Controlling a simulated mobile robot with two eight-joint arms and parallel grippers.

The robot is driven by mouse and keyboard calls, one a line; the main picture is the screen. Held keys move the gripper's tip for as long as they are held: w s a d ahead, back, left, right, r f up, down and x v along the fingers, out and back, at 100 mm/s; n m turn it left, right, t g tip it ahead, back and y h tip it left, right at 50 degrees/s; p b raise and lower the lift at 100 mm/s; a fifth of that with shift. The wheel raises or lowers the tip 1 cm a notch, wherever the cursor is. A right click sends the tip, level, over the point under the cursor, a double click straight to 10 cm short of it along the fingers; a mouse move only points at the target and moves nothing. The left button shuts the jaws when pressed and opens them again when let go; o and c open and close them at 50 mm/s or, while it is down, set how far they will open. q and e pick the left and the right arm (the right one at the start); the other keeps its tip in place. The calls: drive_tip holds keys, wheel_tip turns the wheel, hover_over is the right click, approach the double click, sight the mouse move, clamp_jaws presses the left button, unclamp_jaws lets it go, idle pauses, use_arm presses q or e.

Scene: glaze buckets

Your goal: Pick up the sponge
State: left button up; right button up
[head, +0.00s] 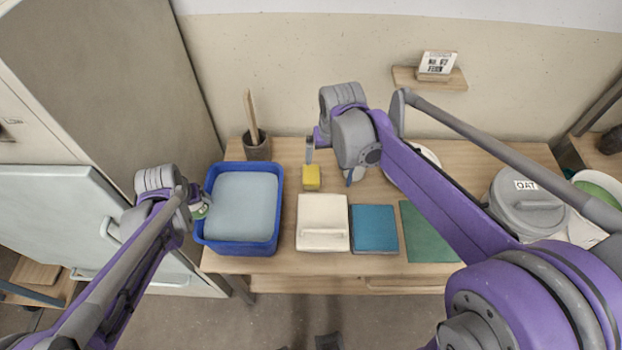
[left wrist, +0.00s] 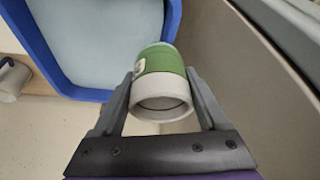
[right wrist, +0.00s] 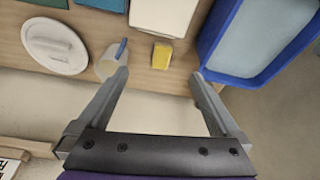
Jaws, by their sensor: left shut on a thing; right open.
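The yellow sponge (head: 311,178) lies on the wooden table between the blue tub and the middle of the table. It also shows in the right wrist view (right wrist: 162,56), just past and between my right fingertips, untouched. My right gripper (right wrist: 160,77) is open and empty. In the head view my right gripper (head: 332,163) hangs by the sponge, one finger just above it in the picture. My left gripper (head: 199,207) is shut on a small pale jar with a green band (left wrist: 160,88), at the left side of the blue tub.
A blue tub (head: 240,249) with a pale blue surface inside stands left of the sponge. Cream (head: 322,222), blue (head: 374,228) and green (head: 428,232) flat items lie in front. A pot with a stick (head: 257,149) stands behind. A pale cup (right wrist: 108,64) is near one right fingertip.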

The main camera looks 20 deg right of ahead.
drive_tip(key=w+f+m+g+b, duration=0.1)
drive_tip(key=w+f+g+b, duration=0.1)
drive_tip(key=w+f, duration=0.95)
approach(311, 174)
drive_tip(key=f, duration=0.2)
drive_tip(key=w+f, duration=0.1)
drive_tip(key=f, duration=0.1)
drive_tip(key=shift+g, duration=0.4)
drive_tip(key=shift+f+p, duration=0.45)
drive_tip(key=shift+f, duration=2.6)
drive_tip(key=shift+s, duration=0.1)
drive_tip(key=shift+c, duration=0.2)
drive_tip(key=c, duration=1.2)
